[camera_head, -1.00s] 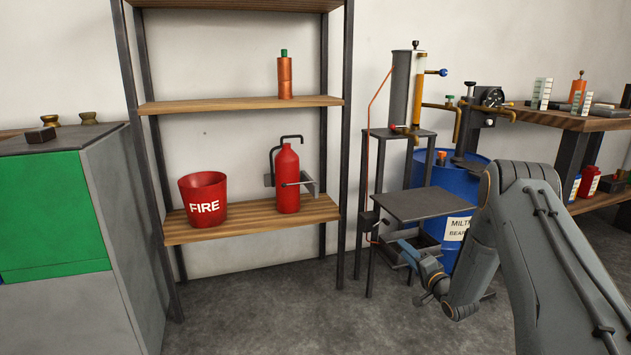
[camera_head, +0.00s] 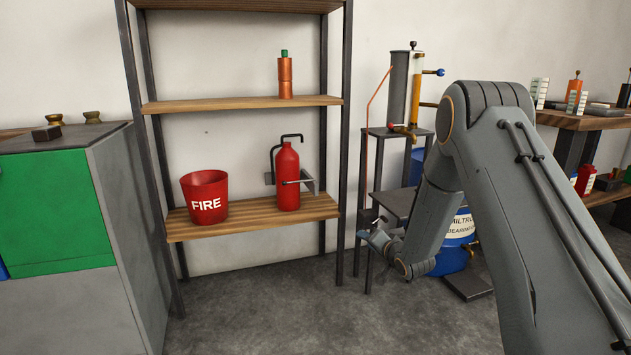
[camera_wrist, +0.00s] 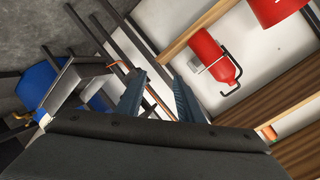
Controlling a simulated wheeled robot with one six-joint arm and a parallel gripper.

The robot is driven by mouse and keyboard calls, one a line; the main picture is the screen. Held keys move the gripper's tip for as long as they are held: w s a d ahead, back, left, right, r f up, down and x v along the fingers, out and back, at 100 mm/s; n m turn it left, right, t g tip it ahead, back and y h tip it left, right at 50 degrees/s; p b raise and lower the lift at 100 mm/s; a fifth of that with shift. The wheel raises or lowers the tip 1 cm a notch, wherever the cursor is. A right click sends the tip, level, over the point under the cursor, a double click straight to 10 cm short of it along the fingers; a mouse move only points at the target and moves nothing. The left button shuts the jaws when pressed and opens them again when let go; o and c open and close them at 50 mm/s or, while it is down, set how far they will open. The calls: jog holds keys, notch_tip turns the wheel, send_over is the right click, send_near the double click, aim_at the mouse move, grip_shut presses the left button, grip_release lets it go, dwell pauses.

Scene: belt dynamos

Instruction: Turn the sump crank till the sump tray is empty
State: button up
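My gripper (camera_head: 374,237) is low in front of the dark metal stand (camera_head: 398,204), its jaw small in the head view. In the wrist view its two blue-grey fingers (camera_wrist: 158,96) are apart, with nothing held between them. A small dark box (camera_head: 368,215) sits on the stand's left side, at the foot of a copper line, just above my gripper. I cannot make out a sump crank or the sump tray for certain. A dark flat slab (camera_head: 468,286) lies on the floor by the blue drum (camera_head: 449,262). My arm hides part of the stand and drum.
A shelf rack (camera_head: 250,218) with a red fire bucket (camera_head: 205,196) and red extinguisher (camera_head: 287,178) stands left of my gripper. A cylinder with an amber sight tube (camera_head: 399,88) tops the stand. A workbench (camera_head: 580,122) is at right. The floor ahead is clear.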

jog(key=s+a+r+n+g+h, duration=0.1)
jog(key=s+a+r+n+g, duration=0.2)
jog(key=s+a, duration=0.7)
jog(key=s+a+r+n+g+h, duration=0.1)
jog(key=s+a+r+n+g, duration=0.25)
jog(key=s+a, duration=0.65)
jog(key=s+d+r+n+g+h, duration=0.15)
jog(key=s+n+g, duration=0.25)
jog(key=s, duration=1.4)
jog(key=s+r+n+g, duration=0.3)
jog(key=s, duration=1.6)
jog(key=d+r+m+p, duration=0.3)
jog(key=d+r+p, duration=0.7)
jog(key=r+p, duration=0.3)
jog(key=d+r+m+p, duration=0.4)
jog(key=d+r+p, duration=0.6)
jog(key=r+p, duration=0.3)
jog(key=p, duration=0.3)
jog(key=shift+w+d+r+h, duration=0.2)
jog(key=shift+w+d+h, duration=0.1)
jog(key=shift+h, duration=0.05)
